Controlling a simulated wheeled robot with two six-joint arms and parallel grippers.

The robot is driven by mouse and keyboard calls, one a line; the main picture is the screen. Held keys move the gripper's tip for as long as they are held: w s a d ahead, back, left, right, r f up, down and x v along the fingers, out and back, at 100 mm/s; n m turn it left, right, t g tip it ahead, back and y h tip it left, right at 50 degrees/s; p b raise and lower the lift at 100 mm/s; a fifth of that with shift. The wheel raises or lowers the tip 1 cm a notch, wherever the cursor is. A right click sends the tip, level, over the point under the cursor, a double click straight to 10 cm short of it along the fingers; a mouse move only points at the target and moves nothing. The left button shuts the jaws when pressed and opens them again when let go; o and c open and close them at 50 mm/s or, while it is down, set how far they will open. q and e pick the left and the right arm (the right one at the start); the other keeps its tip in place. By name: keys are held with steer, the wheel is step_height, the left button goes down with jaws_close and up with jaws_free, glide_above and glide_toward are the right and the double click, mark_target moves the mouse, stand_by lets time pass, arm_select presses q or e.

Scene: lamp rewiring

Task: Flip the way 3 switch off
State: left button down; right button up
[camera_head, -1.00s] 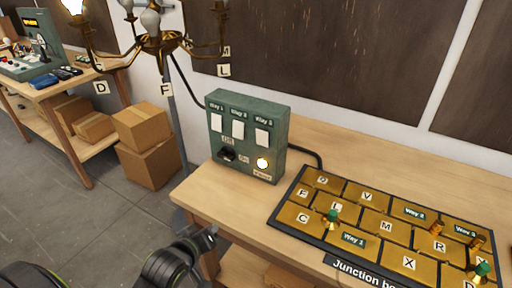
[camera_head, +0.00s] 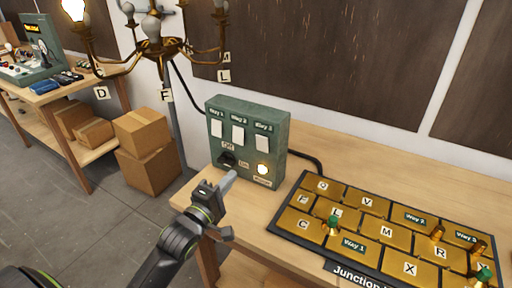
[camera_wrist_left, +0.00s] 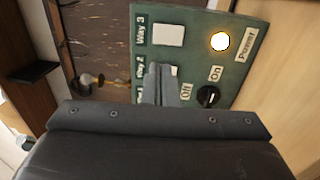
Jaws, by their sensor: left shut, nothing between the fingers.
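The green switch box (camera_head: 282,150) stands on the wooden bench, with three white switches labelled Way 1, Way 2 and Way 3. The Way 3 switch (camera_head: 261,144) is the rightmost; it shows clear in the left wrist view (camera_wrist_left: 169,35). Which way it is flipped I cannot tell. Below are a black Off/On knob (camera_head: 227,158) and a lit Power lamp (camera_head: 263,169). My left gripper (camera_head: 229,181) is shut and empty, in front of the box's lower part. In the left wrist view its fingers (camera_wrist_left: 160,84) partly cover the Way 2 switch and hide Way 1. My right gripper is not in view.
The junction board (camera_head: 300,240) with brass plates and green pegs lies on the bench to the right. A brass chandelier (camera_head: 150,45) with a lit bulb hangs at upper left. Cardboard boxes (camera_head: 148,170) stand left of the bench.

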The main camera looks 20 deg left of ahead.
mark_target(262, 140)
arm_select(q)
steer(key=w, duration=0.4)
steer(key=w+r+p, duration=0.1)
steer(key=w, duration=0.4)
steer(key=w+d, duration=0.1)
steer(key=w, duration=0.4)
steer(key=shift+r+p, duration=0.3)
steer(key=shift+p, duration=0.05)
steer(key=shift+s, duration=0.1)
steer(key=shift+r+p, duration=0.4)
steer(key=shift+p, duration=0.4)
steer(key=shift+w+f, duration=0.2)
steer(key=shift+f, duration=0.05)
steer(key=shift+d, duration=0.1)
